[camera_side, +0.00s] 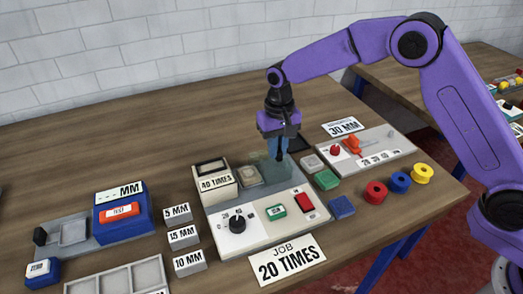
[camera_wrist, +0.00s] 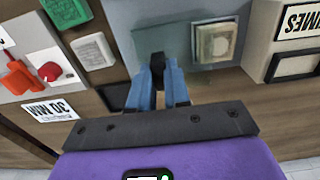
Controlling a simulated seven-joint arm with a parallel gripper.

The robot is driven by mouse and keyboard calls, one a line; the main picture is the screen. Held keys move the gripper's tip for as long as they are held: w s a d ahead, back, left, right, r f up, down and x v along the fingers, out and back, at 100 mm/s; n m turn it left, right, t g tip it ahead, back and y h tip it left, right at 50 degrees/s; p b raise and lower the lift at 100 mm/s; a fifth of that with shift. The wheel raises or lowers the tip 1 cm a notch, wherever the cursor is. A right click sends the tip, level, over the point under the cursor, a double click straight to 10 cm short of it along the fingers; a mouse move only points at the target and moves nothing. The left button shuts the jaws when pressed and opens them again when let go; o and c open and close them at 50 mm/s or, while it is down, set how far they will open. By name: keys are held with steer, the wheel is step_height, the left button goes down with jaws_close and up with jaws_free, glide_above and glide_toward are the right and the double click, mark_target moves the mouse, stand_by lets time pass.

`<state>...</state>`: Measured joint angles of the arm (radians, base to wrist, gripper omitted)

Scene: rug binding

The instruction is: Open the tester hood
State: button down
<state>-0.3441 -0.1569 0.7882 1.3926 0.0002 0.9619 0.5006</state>
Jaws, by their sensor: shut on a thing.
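The tester (camera_side: 240,215) is a pale box with a black dial, a green button, a red switch and a "40 TIMES" display block (camera_side: 215,180). Its hood (camera_side: 268,173) is a see-through greenish cover on the grey top, beside a small beige sample pad (camera_side: 248,175). My gripper (camera_side: 281,157) points down at the hood's right side. In the wrist view, its blue fingers (camera_wrist: 157,72) are shut on a small dark piece at the hood, which looks like its handle. The hood (camera_wrist: 148,38) shows faintly there, and the pad (camera_wrist: 213,40) lies beside it. The fingers hide most of the handle.
Green, grey and blue blocks (camera_side: 327,179) and several coloured spools (camera_side: 375,192) stand right of the tester. A "30 MM" device (camera_side: 365,150) is behind them. Left are "MM" blocks (camera_side: 183,237) and a blue gauge (camera_side: 122,215). The table behind the tester is mostly clear.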

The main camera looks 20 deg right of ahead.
steer(key=shift+d, duration=1.15)
steer(key=c, duration=1.1)
jaws_free()
steer(key=shift+a+r, duration=0.1)
step_height(320, 180, up, 17)
steer(key=shift+r, duration=0.15)
